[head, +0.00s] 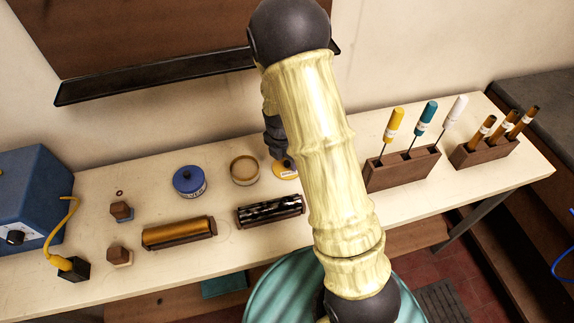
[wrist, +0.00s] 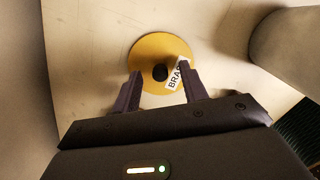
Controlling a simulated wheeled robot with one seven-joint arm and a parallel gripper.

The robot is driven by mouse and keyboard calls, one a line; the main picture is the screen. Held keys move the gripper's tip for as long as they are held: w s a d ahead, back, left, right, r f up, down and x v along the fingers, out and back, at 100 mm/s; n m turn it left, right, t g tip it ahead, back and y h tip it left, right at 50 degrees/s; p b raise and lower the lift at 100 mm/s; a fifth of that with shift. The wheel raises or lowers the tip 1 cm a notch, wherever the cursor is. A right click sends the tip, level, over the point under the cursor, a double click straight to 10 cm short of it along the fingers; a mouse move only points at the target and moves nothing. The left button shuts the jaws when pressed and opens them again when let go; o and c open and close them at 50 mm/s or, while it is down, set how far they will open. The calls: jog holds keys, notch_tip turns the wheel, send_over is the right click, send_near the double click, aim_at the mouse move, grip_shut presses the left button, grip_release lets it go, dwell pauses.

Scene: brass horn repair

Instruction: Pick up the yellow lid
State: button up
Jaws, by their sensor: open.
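The yellow lid (wrist: 150,50) is a round disc with a dark knob (wrist: 160,72) at its centre and a white label with black letters, partly hidden. In the wrist view it lies just ahead of my open gripper (wrist: 159,84), whose two fingertips stand on either side of the knob, apart from it. In the head view the lid (head: 284,173) shows at the back middle of the bench, partly hidden by my gripper (head: 281,158) and arm. I cannot tell from these views whether the lid rests on a jar or on the bench.
An open tin (head: 245,170) and a blue-lidded jar (head: 188,181) stand left of the lid. A dark roll in a cradle (head: 269,211) lies in front. A wooden rack (head: 402,169) with upright tools stands to the right. The bench (head: 90,205) is clear between things.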

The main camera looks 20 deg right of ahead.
jog(key=shift+f, duration=0.15)
jog(key=shift+c, duration=0.2)
grip_shut()
